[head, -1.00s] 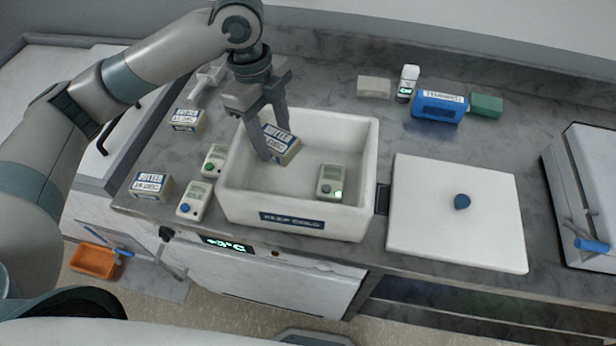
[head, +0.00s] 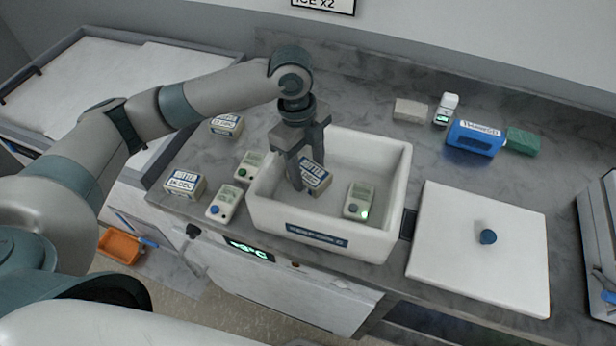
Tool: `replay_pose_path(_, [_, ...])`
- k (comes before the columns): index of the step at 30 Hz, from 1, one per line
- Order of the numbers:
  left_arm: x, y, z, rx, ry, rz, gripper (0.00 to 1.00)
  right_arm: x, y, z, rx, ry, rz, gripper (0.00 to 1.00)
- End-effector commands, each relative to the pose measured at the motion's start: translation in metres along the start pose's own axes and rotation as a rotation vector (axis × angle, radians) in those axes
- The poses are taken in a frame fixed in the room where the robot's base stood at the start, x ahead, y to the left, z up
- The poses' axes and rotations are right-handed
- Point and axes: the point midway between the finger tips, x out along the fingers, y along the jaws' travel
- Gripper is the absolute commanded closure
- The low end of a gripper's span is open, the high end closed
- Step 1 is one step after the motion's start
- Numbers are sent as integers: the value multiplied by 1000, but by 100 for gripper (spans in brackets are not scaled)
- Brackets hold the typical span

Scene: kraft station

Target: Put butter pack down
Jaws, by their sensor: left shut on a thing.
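A butter pack (head: 315,177) with a blue and white label is between the fingers of my left gripper (head: 306,178), which is shut on it. The pack is tilted and sits inside the white cold box (head: 376,242), in its left part. Whether the pack touches the box floor I cannot tell. A device with a lit green display (head: 359,201) stands in the box to the right of the pack. Two other butter packs stand on the counter left of the box, one nearer (head: 185,184) and one farther back (head: 227,124). My right gripper is not in view.
Two small devices, one green-buttoned (head: 249,167) and one blue-buttoned (head: 224,202), stand close to the box's left wall. The white lid (head: 478,262) with a blue knob lies to the right. A blue pack (head: 475,138), green block (head: 522,142), vial (head: 446,108) and grey block (head: 410,110) stand behind.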

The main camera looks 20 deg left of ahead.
Motion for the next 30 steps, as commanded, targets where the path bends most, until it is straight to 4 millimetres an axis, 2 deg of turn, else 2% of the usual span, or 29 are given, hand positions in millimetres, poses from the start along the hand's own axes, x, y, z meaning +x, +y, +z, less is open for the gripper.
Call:
replay_pose_path(5, [6, 0, 1, -1, -1, 1, 83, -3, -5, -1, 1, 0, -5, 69])
replay_pose_path(13, [34, 0, 5, -1, 0, 0, 83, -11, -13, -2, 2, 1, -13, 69])
replay_pose_path(26, [39, 0, 6, 1, 0, 0, 83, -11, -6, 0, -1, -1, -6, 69])
replay_pose_path(27, [40, 0, 6, 1, 0, 0, 46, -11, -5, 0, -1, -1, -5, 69])
replay_pose_path(29, [39, 0, 6, 1, -1, 0, 35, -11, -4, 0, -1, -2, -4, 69])
replay_pose_path(30, [39, 0, 6, 1, -1, 0, 35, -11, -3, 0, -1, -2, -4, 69])
